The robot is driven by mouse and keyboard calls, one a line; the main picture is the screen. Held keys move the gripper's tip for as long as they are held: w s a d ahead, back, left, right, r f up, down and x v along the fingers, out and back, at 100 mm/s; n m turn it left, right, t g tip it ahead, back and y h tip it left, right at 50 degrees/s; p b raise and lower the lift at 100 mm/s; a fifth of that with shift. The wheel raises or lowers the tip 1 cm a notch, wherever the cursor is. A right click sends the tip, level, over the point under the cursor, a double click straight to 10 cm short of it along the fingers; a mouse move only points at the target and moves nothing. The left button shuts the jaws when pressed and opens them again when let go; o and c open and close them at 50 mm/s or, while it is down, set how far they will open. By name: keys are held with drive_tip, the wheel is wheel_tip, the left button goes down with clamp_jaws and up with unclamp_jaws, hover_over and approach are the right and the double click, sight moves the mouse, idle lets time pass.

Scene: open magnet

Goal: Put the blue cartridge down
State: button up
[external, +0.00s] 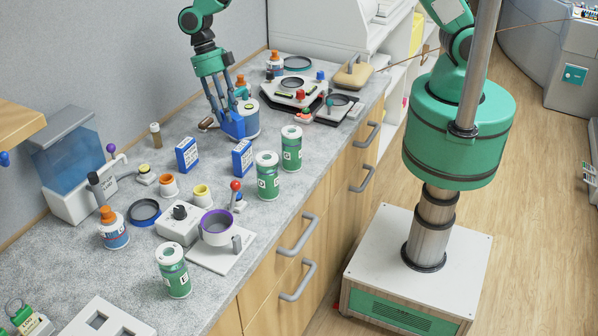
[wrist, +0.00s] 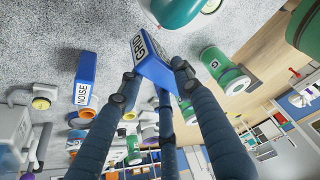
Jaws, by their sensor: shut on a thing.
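My gripper (external: 227,112) has long blue-grey fingers and is shut on a blue cartridge (external: 231,126) over the back part of the counter. In the wrist view, this blue cartridge (wrist: 151,61) reads "GRID" and sits tilted between the fingertips (wrist: 155,85). I cannot tell whether its lower edge touches the counter. Two more blue-and-white cartridges stand on the counter, one at left (external: 187,156) and one at right (external: 242,158). A blue cartridge reading "NOISE" (wrist: 86,79) shows apart from the fingers in the wrist view.
Green canisters (external: 267,176) stand near the counter's front edge. A dark tray (external: 293,92) with small parts is at the back. A grey counter patch (external: 215,167) between the standing cartridges is clear.

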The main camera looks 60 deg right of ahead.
wheel_tip(320, 180, up, 10)
drive_tip(key=shift+r, duration=0.25)
idle(0.9)
